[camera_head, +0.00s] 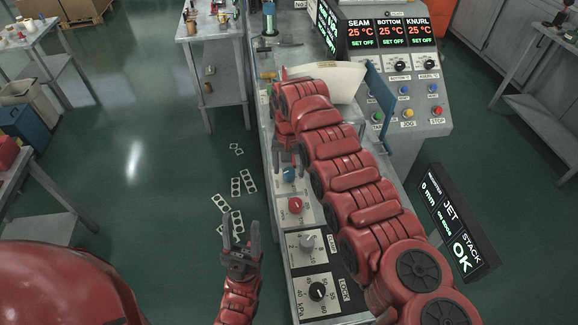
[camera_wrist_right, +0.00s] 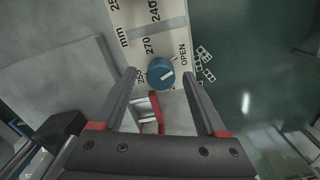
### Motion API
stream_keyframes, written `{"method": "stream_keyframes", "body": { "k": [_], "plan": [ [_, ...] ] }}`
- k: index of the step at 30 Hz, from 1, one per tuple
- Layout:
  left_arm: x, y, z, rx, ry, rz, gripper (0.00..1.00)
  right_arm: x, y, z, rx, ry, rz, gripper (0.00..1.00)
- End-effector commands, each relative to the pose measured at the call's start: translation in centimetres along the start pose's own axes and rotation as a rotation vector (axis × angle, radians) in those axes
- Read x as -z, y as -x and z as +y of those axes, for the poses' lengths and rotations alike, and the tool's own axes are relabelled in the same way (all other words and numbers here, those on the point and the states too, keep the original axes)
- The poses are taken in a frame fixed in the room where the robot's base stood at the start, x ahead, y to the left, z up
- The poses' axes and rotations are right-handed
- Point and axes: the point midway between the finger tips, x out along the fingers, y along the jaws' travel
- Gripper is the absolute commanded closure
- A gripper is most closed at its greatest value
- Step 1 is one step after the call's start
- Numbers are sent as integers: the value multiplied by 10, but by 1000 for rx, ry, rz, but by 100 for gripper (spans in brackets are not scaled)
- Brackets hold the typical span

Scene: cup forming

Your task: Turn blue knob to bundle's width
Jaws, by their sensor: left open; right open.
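The blue knob (camera_head: 289,174) sits on the grey bench panel, above a red knob (camera_head: 295,205). In the right wrist view the blue knob (camera_wrist_right: 160,73) has a white pointer line toward the upper right, with a millimetre scale and the word OPEN around it. My right gripper (camera_wrist_right: 158,79) is open, its fingers on either side of the knob in that view; I cannot tell whether they touch it. In the head view the right arm partly hides this gripper (camera_head: 288,158). My left gripper (camera_head: 241,232) is open and empty, left of the panel. I cannot clearly identify the bundle.
A grey knob (camera_head: 307,241) and a black dial (camera_head: 317,291) lie nearer on the panel. A cream curved piece (camera_head: 340,80) stands behind the right arm. A display (camera_head: 455,220) at right reads 0 mm and STACK OK. Flat perforated pieces (camera_head: 243,184) lie on the floor.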

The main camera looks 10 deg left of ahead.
Motion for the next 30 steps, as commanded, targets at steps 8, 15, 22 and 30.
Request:
{"method": "stream_keyframes", "body": {
  "k": [8,15,22,30],
  "plan": [
    [0,0,0,0,0,0,50,0,0,0,0,0,1,71],
    [0,0,0,0,0,0,50,0,1,0,1,0,1,100],
    [-1,6,0,0,0,0,50,1,-1,0,1,22,3,100],
    [-5,32,2,0,0,0,50,2,-3,-1,3,153,8,100]
  ]
}}
